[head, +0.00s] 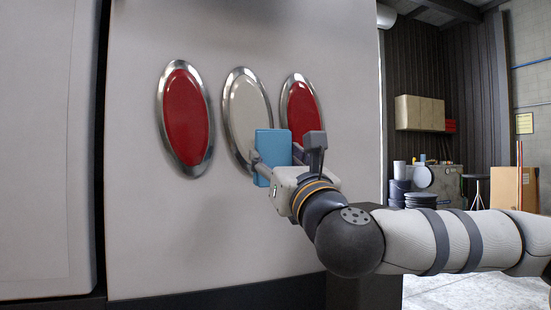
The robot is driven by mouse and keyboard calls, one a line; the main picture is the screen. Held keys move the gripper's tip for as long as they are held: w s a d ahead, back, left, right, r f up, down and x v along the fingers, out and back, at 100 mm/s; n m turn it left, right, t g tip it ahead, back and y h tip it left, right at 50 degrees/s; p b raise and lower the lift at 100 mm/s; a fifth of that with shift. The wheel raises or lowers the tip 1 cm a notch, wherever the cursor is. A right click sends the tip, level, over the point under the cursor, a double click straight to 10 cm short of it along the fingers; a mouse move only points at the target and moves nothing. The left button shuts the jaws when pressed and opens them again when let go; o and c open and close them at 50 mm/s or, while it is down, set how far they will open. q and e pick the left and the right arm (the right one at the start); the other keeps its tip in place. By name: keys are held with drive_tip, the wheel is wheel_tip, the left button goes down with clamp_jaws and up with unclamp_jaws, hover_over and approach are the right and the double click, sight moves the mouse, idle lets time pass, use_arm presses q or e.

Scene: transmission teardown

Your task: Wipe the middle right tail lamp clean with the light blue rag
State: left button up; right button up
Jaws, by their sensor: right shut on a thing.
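Three oval tail lamps with chrome rims sit in a row on a pale panel in the head view. The middle lamp (247,110) has a whitish-grey lens. The left lamp (186,115) and the right lamp (302,108) are red. My right gripper (273,160) is shut on the light blue rag (272,150), which looks like a flat upright block. The rag overlaps the lower right edge of the middle lamp in the picture; I cannot tell whether it touches. The gripper hides the lower part of the right lamp. My left gripper is not in view.
The pale panel (240,235) is flat and bare below the lamps, with a dark strip along its bottom. A dark vertical gap (101,150) is at the left. Beyond the right edge are stacked dark round items (420,200) and a wall cabinet (420,113).

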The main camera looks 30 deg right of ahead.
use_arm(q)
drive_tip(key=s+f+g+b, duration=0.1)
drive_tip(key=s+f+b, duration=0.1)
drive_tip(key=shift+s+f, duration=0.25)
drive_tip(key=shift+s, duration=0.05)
use_arm(e)
drive_tip(key=w+d, duration=0.1)
drive_tip(key=w, duration=0.6)
drive_tip(key=shift+d, duration=0.3)
drive_tip(key=shift+s, duration=0.1)
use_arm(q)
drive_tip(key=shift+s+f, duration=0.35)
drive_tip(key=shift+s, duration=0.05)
use_arm(e)
drive_tip(key=shift+w+d, duration=0.25)
drive_tip(key=shift+w, duration=0.8)
drive_tip(key=shift+r+p, duration=0.55)
drive_tip(key=shift+r, duration=1.65)
use_arm(q)
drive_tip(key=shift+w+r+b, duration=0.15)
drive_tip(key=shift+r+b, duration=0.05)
drive_tip(key=shift+b, duration=0.45)
use_arm(e)
drive_tip(key=shift+f, duration=2.25)
